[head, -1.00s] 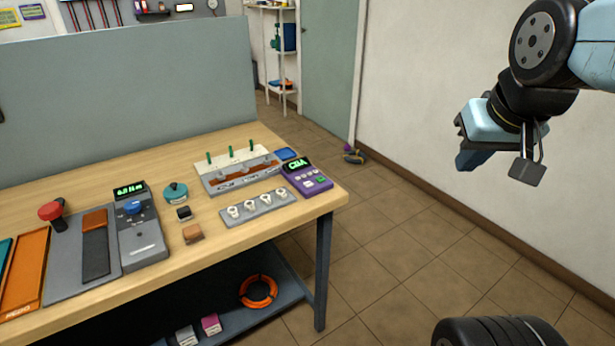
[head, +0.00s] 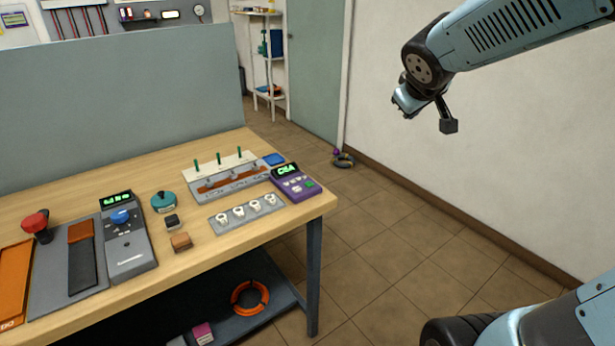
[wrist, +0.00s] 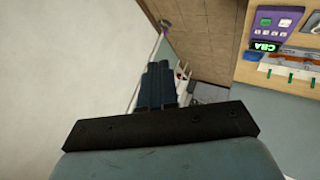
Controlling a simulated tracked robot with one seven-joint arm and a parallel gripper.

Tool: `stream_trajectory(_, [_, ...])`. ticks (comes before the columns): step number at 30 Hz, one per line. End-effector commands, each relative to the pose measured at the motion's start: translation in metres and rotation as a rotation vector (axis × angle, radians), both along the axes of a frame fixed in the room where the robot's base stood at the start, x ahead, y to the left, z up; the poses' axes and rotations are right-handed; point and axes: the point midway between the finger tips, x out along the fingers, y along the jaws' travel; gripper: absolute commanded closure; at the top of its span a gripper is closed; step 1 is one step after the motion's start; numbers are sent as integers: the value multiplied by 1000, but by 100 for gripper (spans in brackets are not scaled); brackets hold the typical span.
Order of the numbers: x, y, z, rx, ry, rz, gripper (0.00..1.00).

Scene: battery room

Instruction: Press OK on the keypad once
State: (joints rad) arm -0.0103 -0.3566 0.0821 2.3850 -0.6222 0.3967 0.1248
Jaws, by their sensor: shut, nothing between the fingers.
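The keypad (head: 294,184) is a small purple box with a lit green display, pale keys and one green key. It sits at the right end of the wooden table. It also shows at the upper right of the wrist view (wrist: 266,30). Its key labels are too small to read, so I cannot tell which key is OK. My gripper (head: 402,112) hangs in the air to the right of the table, above and well apart from the keypad. The wrist view shows its dark fingers (wrist: 158,85) together, with nothing between them.
A grey strip with white knobs (head: 247,213) and a rack with green pegs (head: 228,178) stand left of the keypad. A blue pad (head: 274,159) lies behind it. A grey partition (head: 120,100) backs the table. The floor (head: 390,235) to the right is mostly clear.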

Motion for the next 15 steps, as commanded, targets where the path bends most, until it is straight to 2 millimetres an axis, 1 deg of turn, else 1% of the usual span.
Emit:
stream_trajectory(1, [19,9,-6,-30,-9,56,100])
stream_trajectory(3, [44,22,-13,-66,-27,141,100])
stream_trajectory(5, [63,35,-20,-91,-40,218,100])
stream_trajectory(6, [75,45,-26,-104,-47,273,100])
stream_trajectory(8, [92,61,-36,-120,-55,356,100])
stream_trajectory(9, [102,72,-45,-127,-58,413,100])
stream_trajectory(11, [115,90,-57,-134,-60,502,100])
stream_trajectory(12, [122,102,-67,-136,-60,562,100])
stream_trajectory(15, [136,134,-93,-127,-50,712,100])
